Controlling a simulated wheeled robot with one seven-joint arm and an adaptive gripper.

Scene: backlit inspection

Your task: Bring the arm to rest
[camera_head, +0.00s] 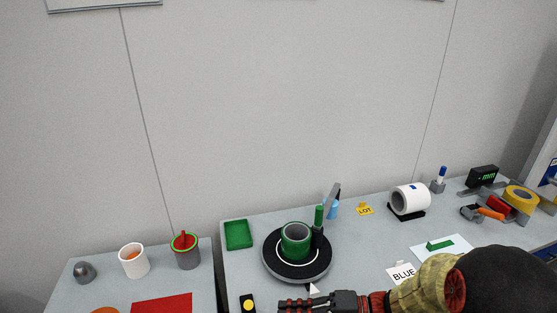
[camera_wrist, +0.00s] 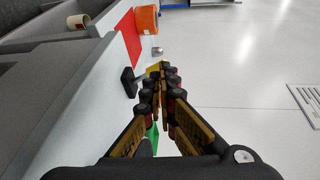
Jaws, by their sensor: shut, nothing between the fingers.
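My gripper (camera_head: 283,305) shows at the bottom of the head view, reaching left in front of the table's near edge. In the wrist view my gripper (camera_wrist: 160,70) has its fingers together with nothing between them. My arm comes in from the lower right of the head view, and its lower parts are cut off by the frame.
A left table holds a red mat (camera_head: 162,304) and a white cup (camera_head: 134,262).

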